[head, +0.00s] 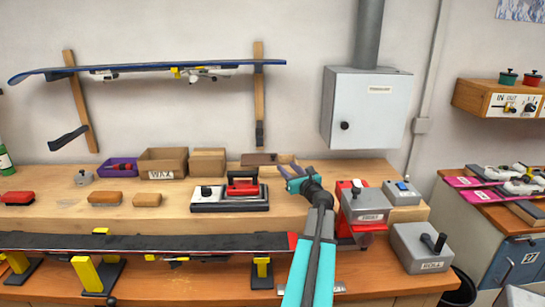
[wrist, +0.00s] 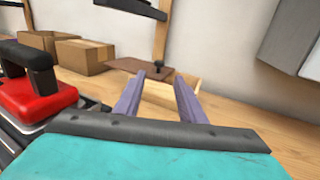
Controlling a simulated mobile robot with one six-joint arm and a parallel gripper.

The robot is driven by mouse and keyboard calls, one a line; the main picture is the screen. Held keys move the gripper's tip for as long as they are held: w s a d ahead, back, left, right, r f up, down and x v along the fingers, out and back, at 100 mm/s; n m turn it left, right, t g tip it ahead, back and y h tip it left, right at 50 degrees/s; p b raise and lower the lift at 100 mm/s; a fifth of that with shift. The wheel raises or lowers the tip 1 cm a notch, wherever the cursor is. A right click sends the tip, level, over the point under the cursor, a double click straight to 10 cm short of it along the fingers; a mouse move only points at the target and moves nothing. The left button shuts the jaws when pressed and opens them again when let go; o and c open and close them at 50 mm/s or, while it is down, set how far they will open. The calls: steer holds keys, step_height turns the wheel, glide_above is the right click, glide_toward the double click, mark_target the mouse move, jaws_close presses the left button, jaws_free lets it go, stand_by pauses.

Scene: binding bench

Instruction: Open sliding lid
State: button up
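A wooden box (wrist: 182,88) stands at the back of the bench, seen between and beyond my fingers in the wrist view. Its flat brown lid (wrist: 128,66) carries a small dark knob (wrist: 160,67) near its right end. The lid reaches out to the left of the box, and the box's right part looks uncovered. In the head view the lid (head: 259,159) shows just left of my gripper (head: 288,166), which hides much of the box. My gripper (wrist: 158,82) is open, its two purple fingers apart and empty, short of the box and pointing towards it.
A grey box with a red stand (head: 366,205) is close on the right. A grey wall cabinet (head: 367,108) hangs above.

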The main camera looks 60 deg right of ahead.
mark_target(274, 155)
steer(key=shift+w, duration=0.15)
steer(key=shift+p+x, duration=1.6)
steer(key=shift+x, duration=5.15)
jaws_close()
